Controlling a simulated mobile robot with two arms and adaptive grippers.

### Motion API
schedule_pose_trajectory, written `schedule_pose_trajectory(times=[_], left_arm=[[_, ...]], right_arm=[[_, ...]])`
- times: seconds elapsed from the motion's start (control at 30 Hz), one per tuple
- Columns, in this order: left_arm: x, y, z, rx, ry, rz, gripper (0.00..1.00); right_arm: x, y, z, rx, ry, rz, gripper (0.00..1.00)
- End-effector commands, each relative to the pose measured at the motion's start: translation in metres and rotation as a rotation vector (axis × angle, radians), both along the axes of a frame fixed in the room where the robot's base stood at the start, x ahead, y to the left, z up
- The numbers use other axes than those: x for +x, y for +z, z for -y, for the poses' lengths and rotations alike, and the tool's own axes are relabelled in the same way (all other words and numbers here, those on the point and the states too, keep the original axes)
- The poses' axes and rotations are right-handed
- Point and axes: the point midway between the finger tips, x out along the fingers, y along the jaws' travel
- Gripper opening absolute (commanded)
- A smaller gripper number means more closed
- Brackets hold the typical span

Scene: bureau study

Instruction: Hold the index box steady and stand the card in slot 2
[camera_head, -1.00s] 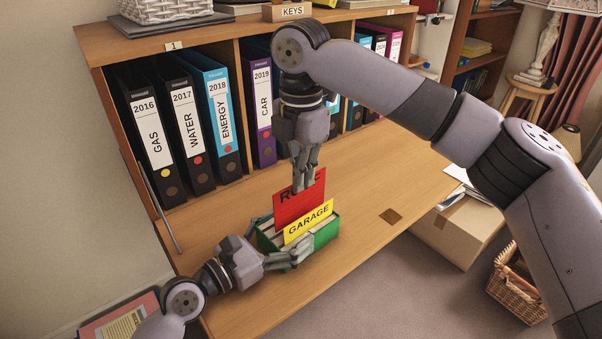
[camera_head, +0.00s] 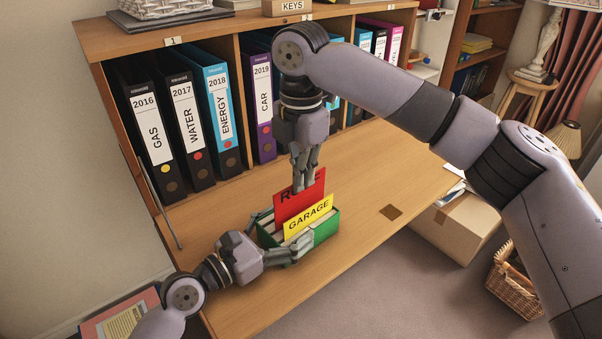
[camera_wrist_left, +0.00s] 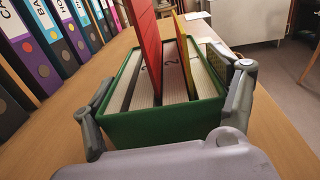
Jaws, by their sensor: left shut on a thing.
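The green index box (camera_head: 325,232) stands on the desk, and its front wall shows in the left wrist view (camera_wrist_left: 165,128). My left gripper (camera_head: 279,234) is shut on the box, with fingers along two opposite sides. My right gripper (camera_head: 304,184) points down from above and is shut on the top of a red card (camera_head: 296,208). Its fingers hide part of the card's lettering. In the left wrist view the red card (camera_wrist_left: 146,38) is upright, its lower edge down between pale blocks in the box. A yellow GARAGE card (camera_head: 308,217) stands beside it in the box.
Binders (camera_head: 186,120) fill the shelf unit behind the desk (camera_head: 375,180). A thin upright rod (camera_head: 165,210) stands at the desk's left. A dark square (camera_head: 391,212) marks the clear desk to the right. A cardboard box (camera_head: 455,228) and a wicker basket (camera_head: 515,284) stand beyond the edge.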

Motion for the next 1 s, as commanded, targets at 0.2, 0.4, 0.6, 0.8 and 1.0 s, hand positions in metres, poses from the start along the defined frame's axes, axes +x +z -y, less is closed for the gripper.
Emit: schedule_pose_trajectory(times=[0.2, 0.4, 0.6, 0.8, 1.0], left_arm=[[0.0, -0.001, 0.0, 0.001, 0.001, 0.0, 0.3], [0.0, -0.001, 0.0, 0.001, 0.001, 0.0, 0.3], [0.0, -0.001, 0.0, 0.001, 0.001, 0.0, 0.3], [0.0, -0.001, 0.0, 0.001, 0.001, 0.0, 0.3], [0.0, -0.001, 0.0, 0.001, 0.001, 0.0, 0.3]], right_arm=[[0.0, -0.001, 0.0, 0.0, 0.0, 0.0, 0.0], [0.0, -0.004, 0.0, 0.0, 0.0, 0.0, 0.0], [0.0, -0.007, 0.0, -0.001, 0.0, -0.001, 0.0], [0.0, -0.01, 0.0, 0.0, 0.0, 0.0, 0.0], [0.0, -0.013, 0.0, 0.0, 0.0, 0.0, 0.0]])
